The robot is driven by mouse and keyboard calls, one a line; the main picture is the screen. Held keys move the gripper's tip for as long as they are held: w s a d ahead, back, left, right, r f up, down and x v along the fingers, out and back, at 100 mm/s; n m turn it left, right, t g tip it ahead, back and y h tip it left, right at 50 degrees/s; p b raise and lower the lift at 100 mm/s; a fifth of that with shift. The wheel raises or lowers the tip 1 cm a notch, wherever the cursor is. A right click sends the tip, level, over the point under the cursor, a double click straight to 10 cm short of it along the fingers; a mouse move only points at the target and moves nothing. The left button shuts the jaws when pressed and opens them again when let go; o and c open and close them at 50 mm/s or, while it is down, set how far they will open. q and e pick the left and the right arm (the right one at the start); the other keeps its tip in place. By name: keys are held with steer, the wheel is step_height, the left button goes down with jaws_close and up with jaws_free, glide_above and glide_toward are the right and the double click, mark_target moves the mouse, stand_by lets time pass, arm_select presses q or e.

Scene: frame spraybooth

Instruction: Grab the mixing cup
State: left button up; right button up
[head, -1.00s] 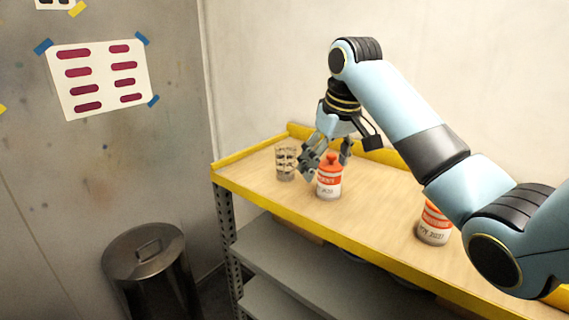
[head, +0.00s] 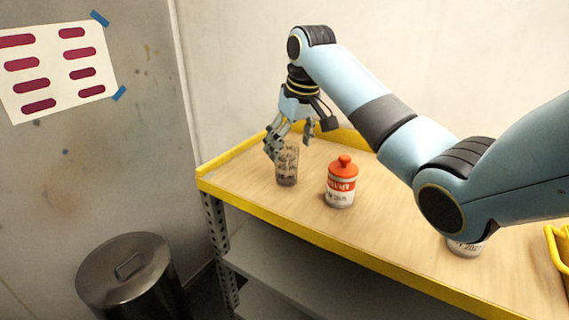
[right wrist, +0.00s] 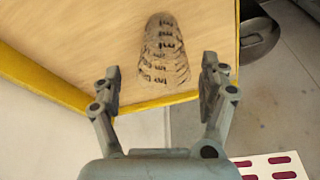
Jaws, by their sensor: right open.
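The mixing cup (head: 288,166) is a clear cup with dark printed markings, standing upright near the left end of the wooden shelf top. My right gripper (head: 290,142) is open at the cup's upper part, with a finger overlapping its rim in the head view. In the right wrist view, the cup (right wrist: 164,52) lies ahead of the open gripper (right wrist: 160,85), roughly between the two fingers in the picture. The cup's lower end reaches toward the fingertips. No contact can be made out. My left gripper is not in view.
A white bottle with an orange cap (head: 341,184) stands right of the cup. Another can (head: 464,247) is partly hidden behind my right arm. A raised yellow edge (head: 235,152) borders the shelf top (head: 400,235). A metal bin (head: 130,272) stands on the floor at left.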

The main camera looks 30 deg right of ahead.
mark_target(284, 163)
steer(key=shift+w+f, duration=0.15)
steer(key=shift+f, duration=0.3)
steer(key=shift+w+f, duration=0.2)
steer(key=shift+f, duration=0.15)
steer(key=x, duration=0.2)
steer(key=p+x, duration=0.1)
steer(key=x, duration=0.2)
steer(key=shift+a, duration=0.2)
steer(key=shift+r, duration=0.1)
steer(key=c, duration=0.4)
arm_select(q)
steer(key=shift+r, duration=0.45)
arm_select(e)
steer(key=c, duration=0.5)
